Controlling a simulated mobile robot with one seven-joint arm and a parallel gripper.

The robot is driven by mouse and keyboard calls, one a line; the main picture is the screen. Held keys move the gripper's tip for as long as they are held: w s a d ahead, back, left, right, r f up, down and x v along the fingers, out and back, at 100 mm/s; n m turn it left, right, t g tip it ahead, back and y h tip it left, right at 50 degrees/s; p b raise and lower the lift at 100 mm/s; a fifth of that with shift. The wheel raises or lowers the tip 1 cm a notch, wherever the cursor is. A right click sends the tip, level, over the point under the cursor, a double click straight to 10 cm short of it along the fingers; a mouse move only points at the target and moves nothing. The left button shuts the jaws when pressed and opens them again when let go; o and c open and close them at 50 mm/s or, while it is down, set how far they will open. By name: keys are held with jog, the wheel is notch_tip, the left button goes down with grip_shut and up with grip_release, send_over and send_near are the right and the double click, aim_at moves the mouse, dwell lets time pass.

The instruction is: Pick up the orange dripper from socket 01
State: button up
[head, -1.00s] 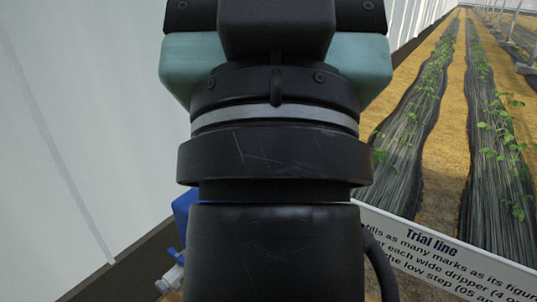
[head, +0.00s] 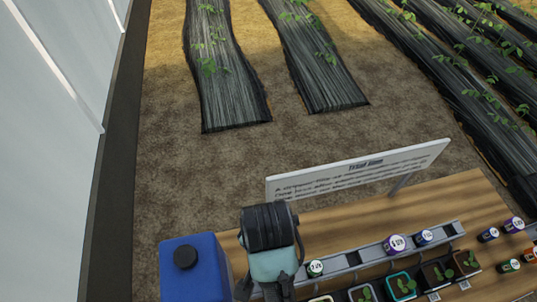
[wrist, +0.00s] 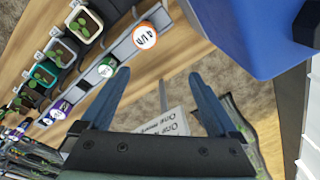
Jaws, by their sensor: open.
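The orange dripper (wrist: 145,38) shows in the wrist view as a round white-faced cap with an orange rim, marked like "4 L/h". It sits at the near end of the grey rail (wrist: 124,49). My gripper (wrist: 160,65) is open and empty, its two blue-grey fingers spread apart. The dripper appears beyond the left finger's tip, and I cannot tell whether they touch. In the head view my arm's end (head: 268,245) is over the rail's left end and hides this dripper. The socket's number is not readable.
A blue container (head: 192,268) stands close left of my arm. Green (head: 315,268), purple (head: 394,244) and blue (head: 423,237) drippers sit along the rail, with potted seedlings in front. A white sign (head: 358,170) stands behind. More drippers lie at right, one orange (head: 531,254).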

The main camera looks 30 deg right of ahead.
jog(key=shift+g, duration=0.6)
jog(key=s+f, duration=0.1)
jog(key=f, duration=0.1)
jog(key=s+f+b, duration=0.1)
jog(key=f, duration=0.4)
jog(key=shift+s+f, duration=0.2)
jog(key=shift+s, duration=0.2)
jog(key=shift+f+p, duration=0.4)
jog(key=shift+f, duration=2.7)
jog(key=shift+c, duration=0.3)
jog(key=c, duration=1.4)
jog(key=shift+r, duration=0.1)
